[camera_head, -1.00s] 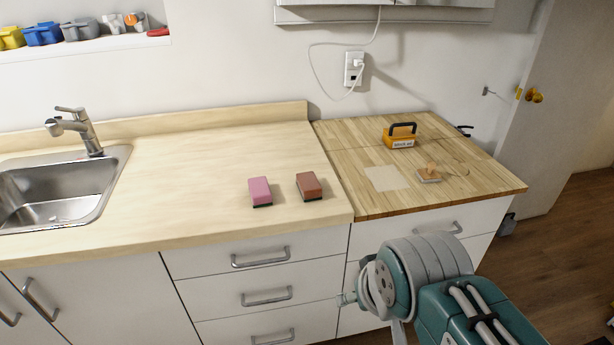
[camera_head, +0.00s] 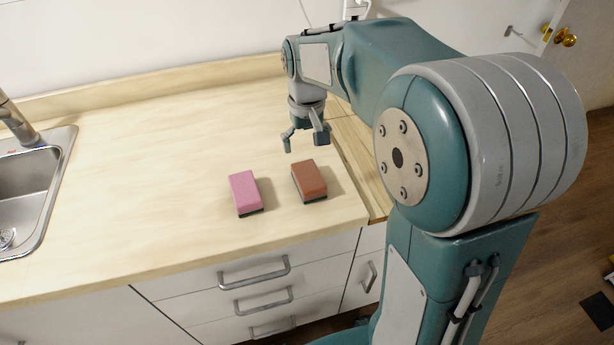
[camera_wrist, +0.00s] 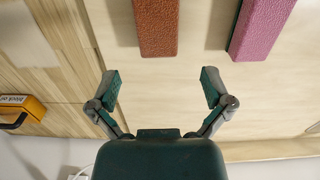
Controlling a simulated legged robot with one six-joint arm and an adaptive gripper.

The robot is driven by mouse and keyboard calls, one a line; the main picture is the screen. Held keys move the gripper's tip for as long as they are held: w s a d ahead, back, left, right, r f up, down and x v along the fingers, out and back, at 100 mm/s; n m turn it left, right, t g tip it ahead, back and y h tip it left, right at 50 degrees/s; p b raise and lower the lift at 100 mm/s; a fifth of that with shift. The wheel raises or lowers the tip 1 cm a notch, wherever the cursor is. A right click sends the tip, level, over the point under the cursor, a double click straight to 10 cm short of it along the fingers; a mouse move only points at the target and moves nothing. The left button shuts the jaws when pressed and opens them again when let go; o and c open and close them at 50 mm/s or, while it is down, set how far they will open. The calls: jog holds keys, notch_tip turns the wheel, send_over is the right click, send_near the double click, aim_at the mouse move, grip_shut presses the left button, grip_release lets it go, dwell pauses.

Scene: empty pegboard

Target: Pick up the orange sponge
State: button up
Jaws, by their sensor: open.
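The orange sponge (camera_head: 309,179) is a brownish-orange block with a dark base, lying on the pale counter near its right end. It also shows in the wrist view (camera_wrist: 156,26), cut off by the top edge. A pink sponge (camera_head: 244,191) lies to its left; in the wrist view it is at the upper right (camera_wrist: 262,28). My gripper (camera_head: 303,143) is open and empty, pointing down above the counter, just behind the orange sponge. In the wrist view its two fingers (camera_wrist: 160,90) are spread wide, and the orange sponge's near end lies between and beyond them, apart from both.
The sink (camera_head: 30,185) is at the left. A wooden board surface (camera_head: 362,165) adjoins the counter on the right, mostly hidden by my arm. A yellow box with a black handle (camera_wrist: 20,112) shows in the wrist view. The counter's middle (camera_head: 150,170) is clear.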

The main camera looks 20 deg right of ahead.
aim_at(308, 175)
notch_tip(308, 175, down, 5)
jog(key=shift+r, duration=0.1)
jog(key=f, duration=0.6)
jog(key=shift+s+d, duration=0.1)
jog(key=shift+d, duration=0.1)
jog(key=c, duration=0.6)
